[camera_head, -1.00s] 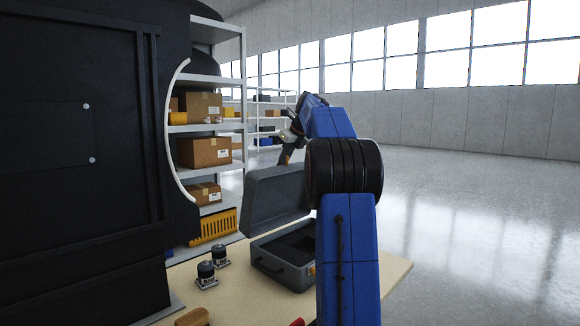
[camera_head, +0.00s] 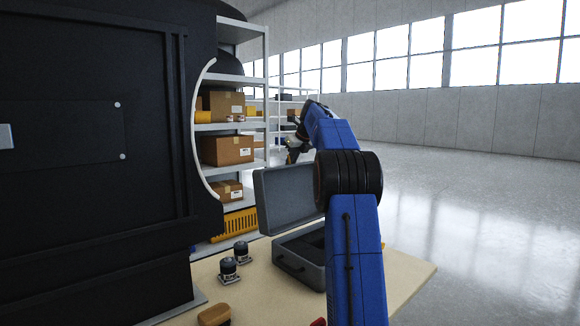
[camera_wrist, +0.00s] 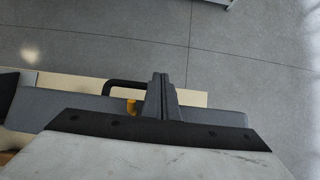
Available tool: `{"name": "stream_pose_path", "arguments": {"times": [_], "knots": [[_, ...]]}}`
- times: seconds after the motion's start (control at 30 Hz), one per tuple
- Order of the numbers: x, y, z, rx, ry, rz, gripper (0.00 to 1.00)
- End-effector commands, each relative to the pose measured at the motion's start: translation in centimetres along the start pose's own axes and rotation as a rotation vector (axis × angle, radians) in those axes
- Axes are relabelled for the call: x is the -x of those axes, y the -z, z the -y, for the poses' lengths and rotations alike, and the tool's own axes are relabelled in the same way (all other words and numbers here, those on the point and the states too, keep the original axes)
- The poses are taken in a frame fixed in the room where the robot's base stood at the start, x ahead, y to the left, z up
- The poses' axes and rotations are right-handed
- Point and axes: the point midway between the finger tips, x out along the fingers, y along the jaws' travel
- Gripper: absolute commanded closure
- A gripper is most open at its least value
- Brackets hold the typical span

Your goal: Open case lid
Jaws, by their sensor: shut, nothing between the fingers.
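The grey case (camera_head: 305,278) stands on the table with its lid (camera_head: 285,198) raised steeply and its dark inside showing. My gripper (camera_head: 292,157) is at the lid's top edge in the head view; I cannot tell whether it touches the lid. In the wrist view my gripper (camera_wrist: 161,80) has its fingers together, with nothing between them. Beside the fingers there, a grey part of the case (camera_wrist: 75,107) shows with a black handle (camera_wrist: 124,86) and an orange latch (camera_wrist: 131,105). My arm hides the case's right side in the head view.
Two small dark-topped parts (camera_head: 241,250) and a brown object (camera_head: 214,315) lie on the beige table (camera_head: 255,297), left of the case. A large black structure (camera_head: 90,220) fills the left. Shelves with boxes (camera_head: 227,150) stand behind. Open floor (camera_head: 480,230) lies to the right.

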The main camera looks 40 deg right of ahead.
Motion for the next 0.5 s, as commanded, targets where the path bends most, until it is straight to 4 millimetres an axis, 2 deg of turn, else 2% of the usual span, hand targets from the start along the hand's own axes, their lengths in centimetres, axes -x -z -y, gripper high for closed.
{"name": "stream_pose_path", "arguments": {"times": [0.3, 0.5], "knots": [[-0.3, 0.4, 0.1, -0.003, -0.005, -0.011, 1.0], [1.9, 0.2, 0.1, -0.002, -0.002, -0.006, 1.0]]}}
